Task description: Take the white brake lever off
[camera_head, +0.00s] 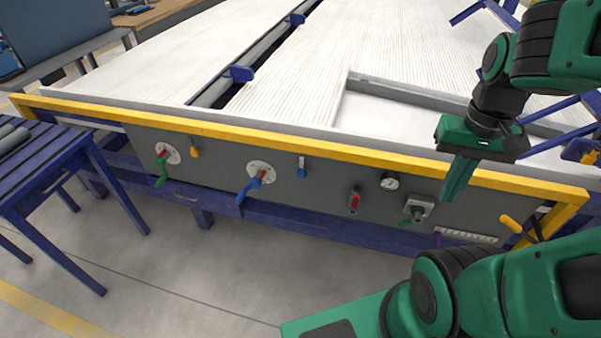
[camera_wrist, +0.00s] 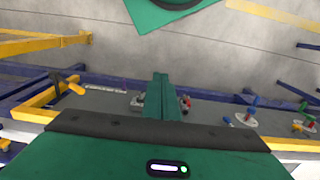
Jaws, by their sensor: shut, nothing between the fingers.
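My gripper (camera_head: 455,190) is shut and empty, fingers pointing down in front of the right part of the grey panel. In the wrist view the shut fingers (camera_wrist: 160,88) overlap the panel between a square-plate control and a red lever. I cannot make out a white lever in either view. The panel carries a red lever (camera_head: 354,200), a small blue lever (camera_head: 302,168), a yellow lever (camera_head: 194,147), and a green-handled control (camera_head: 413,213) on a square plate. Two round white plates hold a red-and-green handle (camera_head: 161,165) and a blue handle (camera_head: 252,187).
A yellow rail (camera_head: 300,147) runs along the panel's top edge, with a white ribbed deck (camera_head: 190,72) behind it. A gauge (camera_head: 389,182) sits left of my fingers. A yellow-and-black handle (camera_head: 514,226) sits at the right end. A blue table (camera_head: 45,175) stands left; open floor lies in front.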

